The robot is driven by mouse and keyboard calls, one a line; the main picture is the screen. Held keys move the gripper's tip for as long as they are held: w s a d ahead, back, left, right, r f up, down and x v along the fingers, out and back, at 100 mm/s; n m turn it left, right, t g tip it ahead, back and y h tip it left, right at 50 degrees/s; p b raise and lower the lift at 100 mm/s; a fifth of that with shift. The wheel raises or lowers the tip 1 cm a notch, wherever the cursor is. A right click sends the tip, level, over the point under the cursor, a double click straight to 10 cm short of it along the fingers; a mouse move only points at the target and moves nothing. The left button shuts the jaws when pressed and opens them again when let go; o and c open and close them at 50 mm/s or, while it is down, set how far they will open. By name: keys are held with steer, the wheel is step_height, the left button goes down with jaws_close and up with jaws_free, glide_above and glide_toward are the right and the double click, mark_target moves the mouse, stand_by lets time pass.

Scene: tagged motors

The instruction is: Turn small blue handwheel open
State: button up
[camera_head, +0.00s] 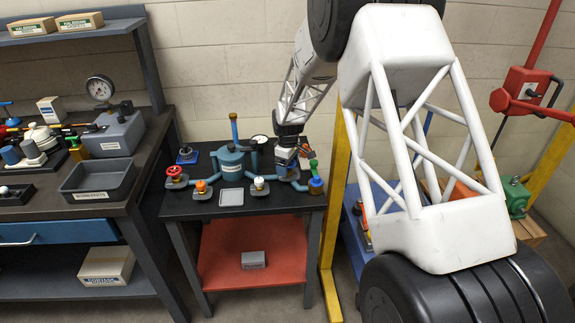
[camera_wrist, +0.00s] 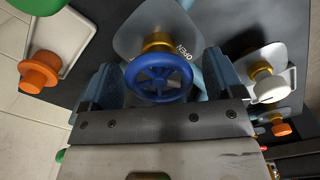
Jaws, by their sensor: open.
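The small blue handwheel (camera_wrist: 158,78) shows near the middle of the wrist view. It has spokes and a brass stem, and stands on a grey plate with the word OPEN beside it. My gripper (camera_wrist: 159,66) is open, with one finger on each side of the wheel. Gaps show between the fingers and the rim, and nothing is gripped. In the head view my gripper (camera_head: 286,167) points down over the right part of the dark table; it seems to hide the wheel there.
A white knob (camera_wrist: 271,88) stands right of the wheel in the wrist view, and an orange knob (camera_wrist: 38,72) stands left. In the head view, a teal tank (camera_head: 231,160) with pipes and a red handwheel (camera_head: 174,171) stand left of my gripper. A green-handled part (camera_head: 313,166) stands close on its right.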

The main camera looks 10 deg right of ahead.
steer(key=shift+r, duration=0.1)
steer(key=shift+r, duration=3.8)
steer(key=shift+r, duration=0.1)
steer(key=shift+s+d+r, duration=0.1)
steer(key=shift+s+r, duration=0.1)
steer(key=s+d+r+m+t, duration=0.1)
steer(key=s+d+r+m, duration=0.2)
steer(key=s+r, duration=0.75)
steer(key=s+d+r+m, duration=0.3)
steer(key=s+r, duration=0.4)
steer(key=s, duration=0.7)
steer(key=s+d+m+t, duration=0.1)
steer(key=s+m, duration=0.4)
steer(key=s, duration=2.3)
steer(key=shift+s+d+r+m+t, duration=0.3)
steer(key=shift+s+d+r+m, duration=0.1)
steer(key=shift+d, duration=0.4)
